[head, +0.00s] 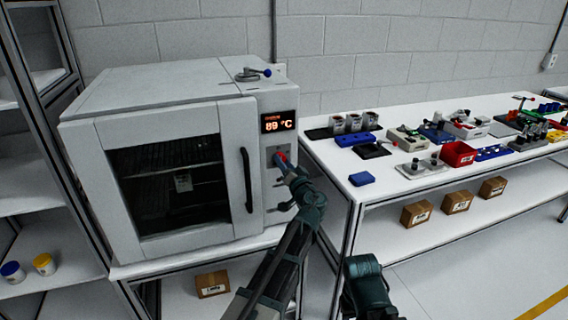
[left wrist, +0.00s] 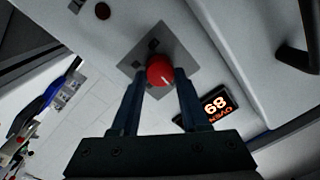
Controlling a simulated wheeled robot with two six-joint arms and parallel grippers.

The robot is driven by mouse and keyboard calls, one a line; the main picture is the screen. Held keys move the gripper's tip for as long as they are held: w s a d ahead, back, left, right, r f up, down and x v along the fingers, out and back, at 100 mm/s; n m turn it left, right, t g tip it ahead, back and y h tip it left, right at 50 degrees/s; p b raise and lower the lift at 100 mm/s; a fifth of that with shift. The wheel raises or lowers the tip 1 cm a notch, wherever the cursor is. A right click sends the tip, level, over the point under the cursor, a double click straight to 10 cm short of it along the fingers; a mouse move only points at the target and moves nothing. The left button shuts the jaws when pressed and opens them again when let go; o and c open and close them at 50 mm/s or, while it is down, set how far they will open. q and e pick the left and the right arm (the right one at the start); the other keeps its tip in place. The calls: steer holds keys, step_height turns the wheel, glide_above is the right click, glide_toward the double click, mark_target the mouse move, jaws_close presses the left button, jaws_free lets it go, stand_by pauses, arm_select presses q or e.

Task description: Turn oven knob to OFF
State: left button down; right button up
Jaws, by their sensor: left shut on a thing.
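The white oven (head: 165,85) stands on a bench at left, its glass door shut. My left gripper (head: 286,166) is at the knob. In the left wrist view its two fingers (left wrist: 160,82) are shut on the red knob (left wrist: 160,69), one on each side. A pale pointer line shows on the knob's face. The small marks on the plate (left wrist: 128,66) are too small to read. My right gripper is out of view.
The black door handle (head: 247,180) is left of the knob.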

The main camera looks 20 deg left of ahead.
arm_select(q)
steer(key=shift+n, duration=0.5)
steer(key=shift+c, duration=2)
jaws_free()
